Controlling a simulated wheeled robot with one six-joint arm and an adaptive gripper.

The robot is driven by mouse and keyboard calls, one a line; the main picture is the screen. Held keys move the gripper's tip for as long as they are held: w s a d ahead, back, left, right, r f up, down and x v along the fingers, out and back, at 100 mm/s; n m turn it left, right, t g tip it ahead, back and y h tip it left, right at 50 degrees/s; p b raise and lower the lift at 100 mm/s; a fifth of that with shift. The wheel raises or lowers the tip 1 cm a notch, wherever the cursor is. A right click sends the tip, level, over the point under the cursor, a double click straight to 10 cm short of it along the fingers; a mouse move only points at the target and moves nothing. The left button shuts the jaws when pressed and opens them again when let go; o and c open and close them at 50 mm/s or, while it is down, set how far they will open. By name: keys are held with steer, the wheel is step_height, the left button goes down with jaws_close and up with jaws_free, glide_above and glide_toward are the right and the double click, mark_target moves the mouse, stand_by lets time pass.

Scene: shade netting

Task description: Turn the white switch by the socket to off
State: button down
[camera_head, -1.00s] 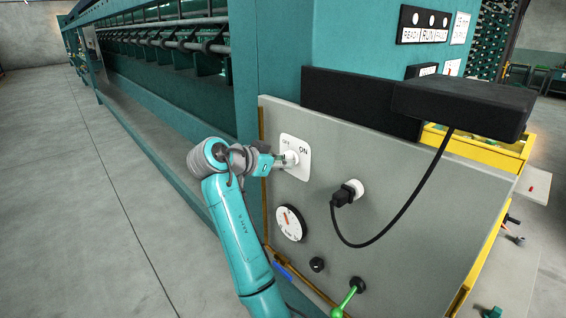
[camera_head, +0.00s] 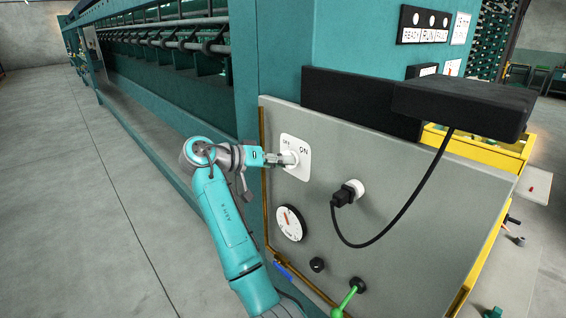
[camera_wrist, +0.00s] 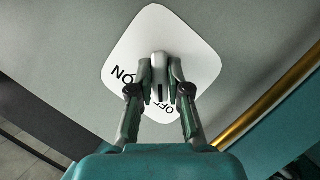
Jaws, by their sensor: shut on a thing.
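The white switch (camera_wrist: 159,65) is a knob on a white rounded plate (camera_head: 304,166) marked OFF and ON, on the grey panel. In the wrist view the plate appears upside down, with ON at left and OFF at lower right. My gripper (camera_head: 284,160) reaches the knob from the left. In the wrist view my gripper (camera_wrist: 160,72) has one finger on each side of the knob, shut on it. A dark mark on the knob points down in that view, near the OFF lettering. The socket (camera_head: 358,187) with a black plug (camera_head: 344,195) is to the right of the plate.
A black cable (camera_head: 408,208) runs from the plug to a black box (camera_head: 464,106) jutting out above. A round dial (camera_head: 290,223), a small black knob (camera_head: 317,265) and a green lever (camera_head: 348,298) are lower on the panel. Open floor lies left.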

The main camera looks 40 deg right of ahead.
steer(key=shift+n+g, duration=0.3)
steer(key=shift+n, duration=0.1)
stand_by(0.3)
steer(key=c, duration=1.1)
jaws_free()
steer(key=shift+a, duration=0.1)
steer(key=v, duration=1.2)
steer(key=shift+f, duration=0.15)
